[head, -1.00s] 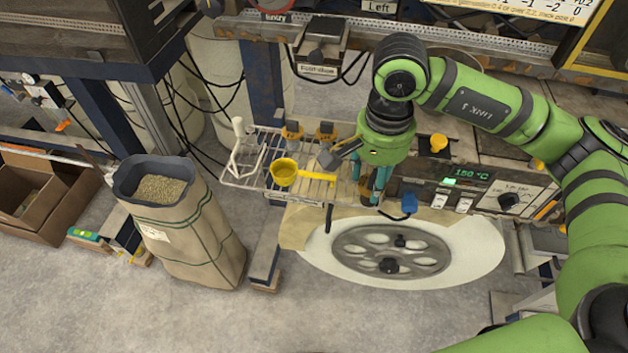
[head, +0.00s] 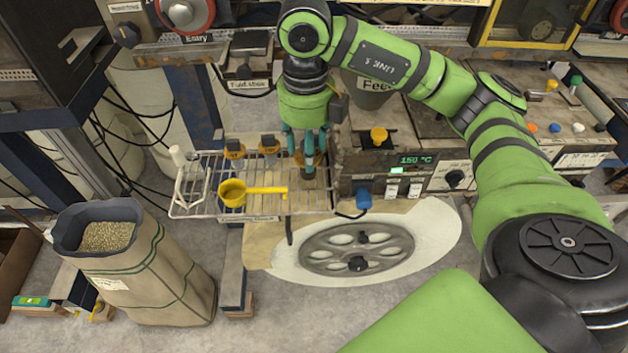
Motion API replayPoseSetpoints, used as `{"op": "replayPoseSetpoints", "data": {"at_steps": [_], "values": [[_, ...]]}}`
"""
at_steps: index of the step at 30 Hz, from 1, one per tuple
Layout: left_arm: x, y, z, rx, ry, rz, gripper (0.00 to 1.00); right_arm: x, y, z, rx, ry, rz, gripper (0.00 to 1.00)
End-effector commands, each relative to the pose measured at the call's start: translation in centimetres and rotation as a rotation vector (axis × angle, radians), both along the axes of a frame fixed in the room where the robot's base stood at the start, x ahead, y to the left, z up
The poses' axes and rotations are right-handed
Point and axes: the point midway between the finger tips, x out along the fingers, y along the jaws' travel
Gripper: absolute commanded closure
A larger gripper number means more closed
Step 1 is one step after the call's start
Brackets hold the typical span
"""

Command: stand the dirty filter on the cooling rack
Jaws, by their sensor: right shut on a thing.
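My right gripper (head: 306,152) points down at the right end of the wire cooling rack (head: 318,190). It is shut on a dark brown, roughly cylindrical thing (head: 309,171), which seems to be the dirty filter. The filter looks upright between the teal fingers, over or on the right end of the rack; I cannot tell whether its base touches the wires. The fingers hide its upper part. My left gripper is not in view.
A yellow ladle (head: 233,192) lies across the rack front. Two orange-and-grey items (head: 234,152) (head: 269,149) stand at its back, and a white handle-shaped piece (head: 180,160) at its left. The heater panel (head: 410,160) adjoins on the right. A sack of pellets (head: 150,265) stands front left.

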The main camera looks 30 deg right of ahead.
Motion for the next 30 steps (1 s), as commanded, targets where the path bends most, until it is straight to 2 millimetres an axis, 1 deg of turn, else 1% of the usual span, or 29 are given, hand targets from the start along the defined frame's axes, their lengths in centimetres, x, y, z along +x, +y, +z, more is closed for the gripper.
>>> {"op": "replayPoseSetpoints", "data": {"at_steps": [1,6,9,13,17,19,27,30], "values": [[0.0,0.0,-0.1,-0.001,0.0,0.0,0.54,0.1,-0.3,0.1,0.002,-0.001,-0.111,0.85],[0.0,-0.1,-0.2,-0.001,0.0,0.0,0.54,0.3,-1.2,0.7,0.005,-0.001,-0.505,0.85],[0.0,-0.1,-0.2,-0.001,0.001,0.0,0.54,0.4,-1.6,1.0,0.007,-0.001,-0.705,0.85],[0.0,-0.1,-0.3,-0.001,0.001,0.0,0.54,0.5,-2.0,1.3,0.009,-0.001,-0.898,0.85],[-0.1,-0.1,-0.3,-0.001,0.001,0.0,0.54,0.5,-2.2,1.4,0.01,0.0,-1.007,0.85],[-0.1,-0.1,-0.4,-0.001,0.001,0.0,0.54,0.5,-2.2,1.0,0.01,0.003,-1.034,0.85],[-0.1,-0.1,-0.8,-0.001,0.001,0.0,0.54,0.4,-2.2,-3.0,0.01,0.005,-1.047,0.85],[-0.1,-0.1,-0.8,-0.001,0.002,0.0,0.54,0.4,-2.2,-4.0,0.01,0.003,-1.046,0.85]]}}
